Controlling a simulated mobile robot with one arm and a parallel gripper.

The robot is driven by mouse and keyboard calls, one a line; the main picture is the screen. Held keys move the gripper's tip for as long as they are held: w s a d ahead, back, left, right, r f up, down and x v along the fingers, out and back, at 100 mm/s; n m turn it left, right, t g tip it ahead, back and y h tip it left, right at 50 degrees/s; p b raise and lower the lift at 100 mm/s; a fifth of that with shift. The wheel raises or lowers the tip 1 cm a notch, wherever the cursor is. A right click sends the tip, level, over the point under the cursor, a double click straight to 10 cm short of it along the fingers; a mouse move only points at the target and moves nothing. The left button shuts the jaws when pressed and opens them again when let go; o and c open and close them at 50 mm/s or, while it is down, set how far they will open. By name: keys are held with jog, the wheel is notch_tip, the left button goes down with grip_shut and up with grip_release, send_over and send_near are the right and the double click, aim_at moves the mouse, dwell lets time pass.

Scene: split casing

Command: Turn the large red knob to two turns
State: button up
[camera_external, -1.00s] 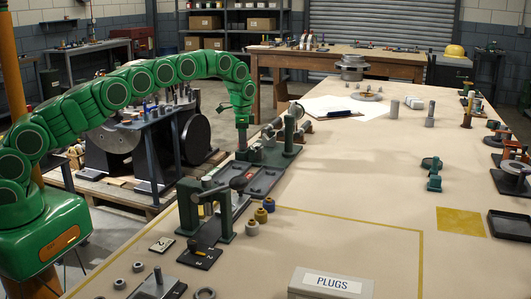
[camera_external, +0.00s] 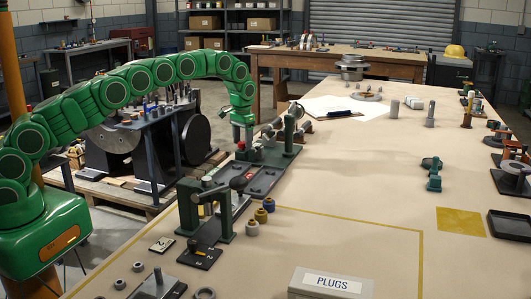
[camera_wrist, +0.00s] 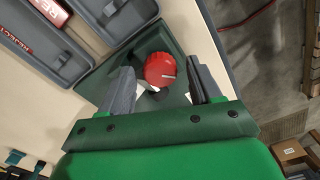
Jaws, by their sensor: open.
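The red knob (camera_wrist: 160,70) shows in the wrist view as a round red cap with a short pale line on its face. It sits on a dark green base plate (camera_wrist: 180,42). My gripper (camera_wrist: 160,66) is open, with one grey finger to the left and one to the right of the knob, and a gap on each side. How far above the knob the fingertips are is hard to tell. In the external view the knob (camera_external: 240,146) is a small red spot below my gripper (camera_external: 242,127), at the table's left edge.
Dark trays (camera_external: 262,178), one labelled REJECT (camera_wrist: 18,42), lie beside the knob's base. A green post fixture (camera_external: 290,135) stands just right of my gripper. Another green frame (camera_external: 226,215) stands nearer the camera.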

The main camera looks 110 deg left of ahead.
aim_at(243, 142)
jog(key=n, duration=0.7)
jog(key=shift+n, duration=0.4)
jog(key=shift+w+r, duration=0.1)
jog(key=shift+r, duration=3.9)
jog(key=w+d+r+m, duration=0.2)
jog(key=w+d+r, duration=0.2)
jog(key=d, duration=0.4)
jog(key=w+d+r+m, duration=0.2)
jog(key=w+d+r, duration=0.2)
jog(key=w+d, duration=0.2)
jog(key=shift+d, duration=1.35)
jog(key=shift+r, duration=0.1)
jog(key=shift+c, duration=0.2)
